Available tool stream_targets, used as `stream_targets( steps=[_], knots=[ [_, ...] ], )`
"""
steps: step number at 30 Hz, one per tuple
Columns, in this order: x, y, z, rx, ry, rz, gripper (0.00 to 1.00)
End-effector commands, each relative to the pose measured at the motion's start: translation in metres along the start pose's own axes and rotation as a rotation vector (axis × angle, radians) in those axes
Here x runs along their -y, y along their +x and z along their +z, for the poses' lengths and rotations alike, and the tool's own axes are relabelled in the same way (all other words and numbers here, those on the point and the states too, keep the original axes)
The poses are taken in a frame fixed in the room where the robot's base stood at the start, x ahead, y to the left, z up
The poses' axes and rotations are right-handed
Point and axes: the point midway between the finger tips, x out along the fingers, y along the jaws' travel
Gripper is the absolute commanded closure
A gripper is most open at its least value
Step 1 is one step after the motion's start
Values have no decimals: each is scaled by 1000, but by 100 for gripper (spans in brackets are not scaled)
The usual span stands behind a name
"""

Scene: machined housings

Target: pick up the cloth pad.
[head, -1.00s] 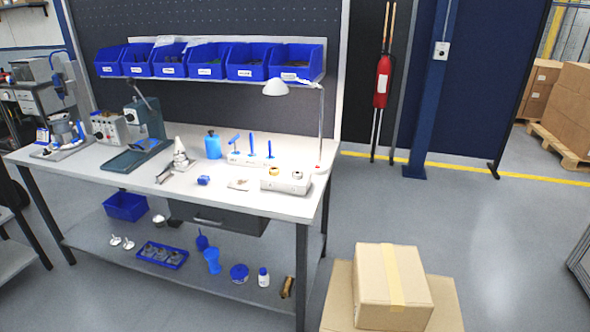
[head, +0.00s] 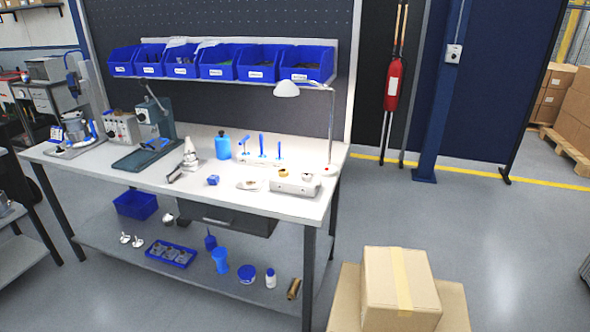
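A small flat pale piece, perhaps the cloth pad (head: 248,185), lies on the white workbench (head: 300,206) near its front edge. It lies between a small blue block (head: 213,180) on its left and a light grey machined block (head: 295,185) on its right. It is too small to make out its weave or folds. My gripper is not in view, so its state does not show.
A desk lamp (head: 287,90) and blue bottle (head: 223,147) stand behind; a dark press (head: 160,130) stands left. Blue bins (head: 262,64) hang above. Cardboard boxes (head: 400,287) stand front right. Open floor (head: 480,225) lies right of the bench.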

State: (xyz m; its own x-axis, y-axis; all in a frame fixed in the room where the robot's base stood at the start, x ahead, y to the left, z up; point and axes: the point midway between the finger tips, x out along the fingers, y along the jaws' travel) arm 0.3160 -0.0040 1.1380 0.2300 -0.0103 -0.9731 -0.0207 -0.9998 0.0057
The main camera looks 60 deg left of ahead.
Motion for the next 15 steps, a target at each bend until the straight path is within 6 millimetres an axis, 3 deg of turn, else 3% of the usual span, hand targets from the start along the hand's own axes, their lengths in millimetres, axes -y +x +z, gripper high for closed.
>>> stream_targets(
  steps=[6, 15],
  knots=[
    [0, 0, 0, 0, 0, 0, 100],
    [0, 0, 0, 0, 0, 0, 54]
  ],
)
